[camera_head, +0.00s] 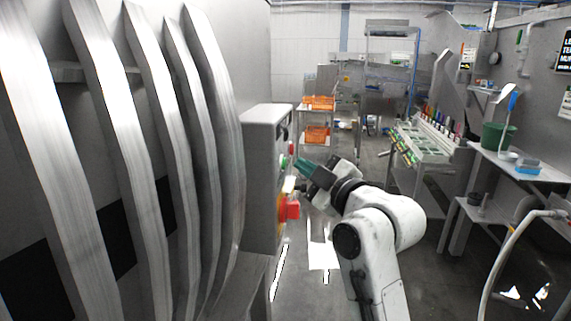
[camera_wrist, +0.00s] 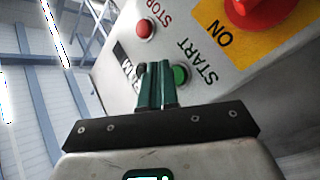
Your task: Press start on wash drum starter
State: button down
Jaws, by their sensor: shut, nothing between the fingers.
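The wash drum starter is a grey box (camera_head: 260,170) at the side of the ribbed drum in the head view. In the wrist view its face carries a green START button (camera_wrist: 180,74), a red STOP button (camera_wrist: 145,28) and a large red knob (camera_wrist: 258,8) on a yellow plate marked ON. My gripper (camera_head: 296,163) is shut and empty, its teal fingers pointing at the box face. In the wrist view the fingertips (camera_wrist: 155,66) appear right beside the green button and partly cover the face. I cannot tell whether they touch it.
The ribbed metal drum (camera_head: 140,150) fills the left. A rack with orange crates (camera_head: 318,103) stands behind. On the right are a sorting bench (camera_head: 425,140) and a table with a green bucket (camera_head: 497,137). A hose (camera_head: 510,250) curves at lower right. The middle floor is open.

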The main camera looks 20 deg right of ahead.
jog(key=shift+a, duration=0.1)
dwell(0.7)
jog(key=shift+w+a, duration=0.2)
jog(key=shift+a, duration=0.1)
jog(key=shift+w+a, duration=0.25)
jog(key=shift+a, duration=0.15)
dwell(1.1)
jog(key=shift+s+d, duration=0.45)
jog(key=shift+d, duration=0.25)
jog(key=shift+d, duration=0.1)
jog(key=shift+s+d+b, duration=0.15)
jog(key=shift+s+d, duration=0.25)
jog(key=shift+d, duration=0.3)
jog(key=shift+s+d+b, duration=0.1)
jog(key=shift+s+d, duration=0.35)
jog(key=shift+d, duration=0.25)
jog(key=shift+s+d+b, duration=0.15)
jog(key=shift+s+d, duration=0.25)
jog(key=shift+d, duration=0.3)
